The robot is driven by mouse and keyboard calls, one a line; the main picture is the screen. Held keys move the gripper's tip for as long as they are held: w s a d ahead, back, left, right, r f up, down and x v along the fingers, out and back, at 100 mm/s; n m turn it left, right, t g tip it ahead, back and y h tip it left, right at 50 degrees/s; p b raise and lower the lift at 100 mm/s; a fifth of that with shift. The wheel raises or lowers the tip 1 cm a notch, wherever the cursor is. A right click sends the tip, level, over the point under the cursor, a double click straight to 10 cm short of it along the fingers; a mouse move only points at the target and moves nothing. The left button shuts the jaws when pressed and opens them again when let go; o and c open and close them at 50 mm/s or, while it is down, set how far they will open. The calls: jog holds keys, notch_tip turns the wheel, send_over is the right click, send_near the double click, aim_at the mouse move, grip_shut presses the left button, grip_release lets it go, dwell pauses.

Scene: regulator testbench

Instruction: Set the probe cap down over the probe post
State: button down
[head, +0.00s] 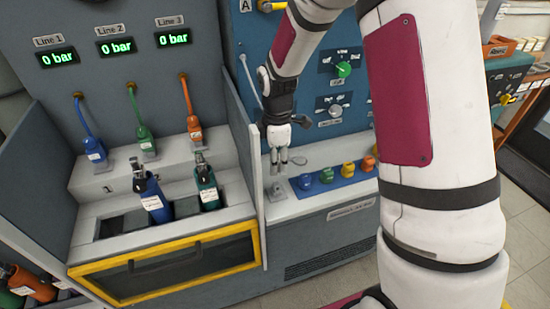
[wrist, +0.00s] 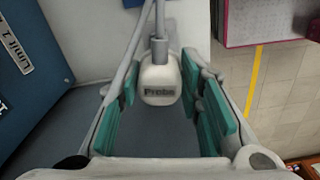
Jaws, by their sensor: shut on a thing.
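The probe cap (wrist: 160,83) is a pale, rounded block marked "Probe" with a grey stem and cable. In the wrist view it sits between the teal finger pads of my gripper (wrist: 157,88), which is shut on it. In the head view my gripper (head: 281,162) points down over the front left of the right-hand bench; the cap is too small to make out there. A small grey fitting (head: 277,190), which looks like the probe post, stands on the bench just below the fingertips. I cannot tell the exact gap or alignment between cap and post.
A blue strip (head: 338,177) with several coloured knobs or caps lies right of the gripper. A grey divider wall (head: 242,150) stands close on the left. Beyond it, blue (head: 151,197) and green (head: 207,190) bottles stand in a bay. The blue panel (head: 335,75) rises behind.

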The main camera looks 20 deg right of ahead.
aim_at(277, 184)
jog(key=shift+f+n, duration=0.2)
jog(key=shift+n, duration=0.6)
jog(key=shift+f+b, duration=0.2)
jog(key=shift+b, duration=0.1)
jog(key=shift+f+b, duration=1.25)
jog(key=shift+f, duration=0.9)
jog(key=shift+f+b, duration=0.65)
jog(key=shift+f, duration=1.25)
jog(key=c, duration=1.1)
grip_release()
jog(key=shift+o, duration=0.2)
jog(key=shift+r, duration=0.1)
notch_tip(277, 184, up, 11)
jog(key=shift+r, duration=0.4)
